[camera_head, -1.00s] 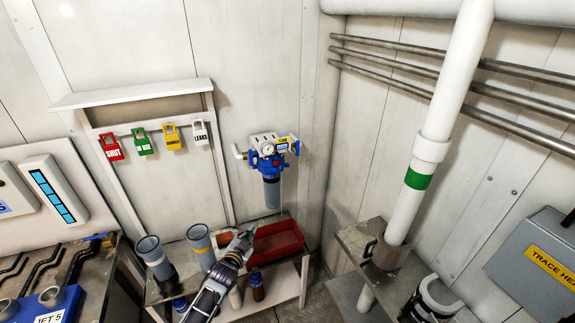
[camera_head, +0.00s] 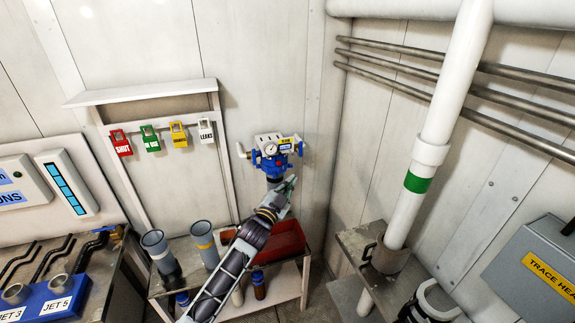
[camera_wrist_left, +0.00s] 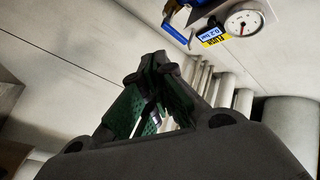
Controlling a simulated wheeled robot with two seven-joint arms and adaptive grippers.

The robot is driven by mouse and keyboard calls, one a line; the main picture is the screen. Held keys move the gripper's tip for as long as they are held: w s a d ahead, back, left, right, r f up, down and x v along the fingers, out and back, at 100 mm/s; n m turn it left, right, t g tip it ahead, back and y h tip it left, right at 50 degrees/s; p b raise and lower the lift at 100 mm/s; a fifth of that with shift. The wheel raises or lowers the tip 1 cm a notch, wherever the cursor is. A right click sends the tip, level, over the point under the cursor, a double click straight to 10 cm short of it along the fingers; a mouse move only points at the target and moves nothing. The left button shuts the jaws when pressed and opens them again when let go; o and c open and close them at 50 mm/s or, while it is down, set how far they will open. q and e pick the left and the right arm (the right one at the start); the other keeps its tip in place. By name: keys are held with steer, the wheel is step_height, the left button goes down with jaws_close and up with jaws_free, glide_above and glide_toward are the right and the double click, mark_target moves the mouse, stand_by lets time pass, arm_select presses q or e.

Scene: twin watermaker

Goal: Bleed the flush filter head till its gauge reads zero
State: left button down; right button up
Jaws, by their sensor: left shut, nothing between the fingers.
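The flush filter head (camera_head: 270,152) is on the back wall, with a white bracket, blue body and red knob. Its round gauge (camera_head: 271,149) faces out; the needle is too small to read in the head view. In the left wrist view the gauge (camera_wrist_left: 244,22) is at the top right, beside a yellow and blue label (camera_wrist_left: 215,37) and a blue handle (camera_wrist_left: 174,22). My left gripper (camera_head: 288,183) is just below the filter head, in front of its bowl, and hides much of it. Its green-padded fingers (camera_wrist_left: 150,100) are shut and empty. My right gripper is not in view.
Below the filter, a shelf table holds a red tray (camera_head: 292,240) and grey cups (camera_head: 204,243). Colored lockout tags (camera_head: 165,137) hang to the left. A white pipe (camera_head: 432,130) with a green band stands at right, near a grey trace heat box (camera_head: 540,262).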

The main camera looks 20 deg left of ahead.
mark_target(279, 163)
arm_select(q)
steer(key=shift+d+r, duration=0.2)
steer(key=shift+r, duration=0.2)
steer(key=shift+w, duration=0.1)
steer(key=shift+a, duration=0.1)
steer(key=w+a+b, duration=0.1)
steer(key=w+a, duration=0.3)
steer(key=w, duration=0.3)
steer(key=shift+a+b, duration=0.35)
steer(key=shift+b, duration=0.05)
steer(key=shift+w, duration=0.1)
stand_by(0.9)
steer(key=shift+w+a, duration=0.25)
steer(key=shift+w, duration=0.1)
stand_by(0.6)
